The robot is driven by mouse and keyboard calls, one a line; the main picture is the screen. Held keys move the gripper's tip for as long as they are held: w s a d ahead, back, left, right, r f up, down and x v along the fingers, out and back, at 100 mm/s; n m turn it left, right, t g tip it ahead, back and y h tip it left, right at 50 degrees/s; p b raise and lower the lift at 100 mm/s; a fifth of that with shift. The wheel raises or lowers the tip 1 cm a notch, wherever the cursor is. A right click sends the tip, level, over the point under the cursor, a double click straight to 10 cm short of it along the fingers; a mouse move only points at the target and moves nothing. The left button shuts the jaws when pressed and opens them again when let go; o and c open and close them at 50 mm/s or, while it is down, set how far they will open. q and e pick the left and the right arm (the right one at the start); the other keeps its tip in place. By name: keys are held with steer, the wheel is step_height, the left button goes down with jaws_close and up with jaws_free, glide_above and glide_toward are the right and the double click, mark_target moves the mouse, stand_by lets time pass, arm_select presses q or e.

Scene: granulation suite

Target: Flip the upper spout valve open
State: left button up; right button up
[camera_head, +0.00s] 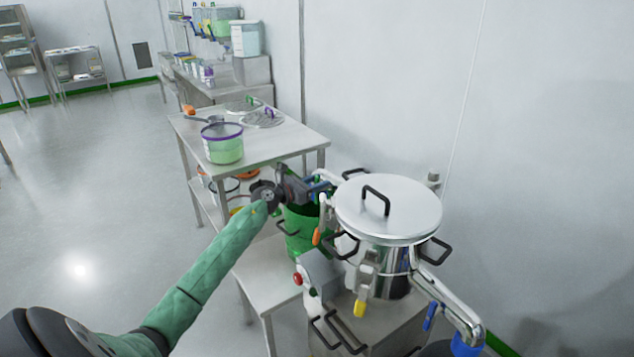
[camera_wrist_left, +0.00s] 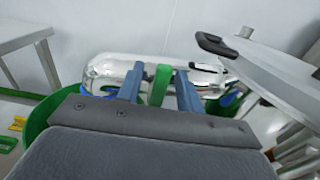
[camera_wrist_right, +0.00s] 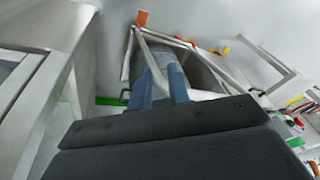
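The steel vessel (camera_head: 385,262) has a flat lid and an upper spout (camera_head: 328,176) on its left side. In the left wrist view the shiny spout pipe (camera_wrist_left: 108,70) runs across, with an upright green valve lever (camera_wrist_left: 159,84) on it. My left gripper (camera_head: 322,184) is at this spout. Its two blue-grey fingers (camera_wrist_left: 160,80) stand either side of the green lever, with gaps showing, so it is open around it. My right gripper (camera_wrist_right: 161,75) is open and away from the vessel, with nothing visibly held; it is not in the head view.
A green bucket (camera_head: 299,238) stands below the upper spout. A lower spout with a blue handle (camera_head: 430,316) leaves the vessel at right. A control box (camera_head: 322,270) with a red button is in front. A steel table (camera_head: 285,148) with a green-filled pot (camera_head: 222,150) stands behind.

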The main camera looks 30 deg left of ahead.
arm_select(q)
jaws_close()
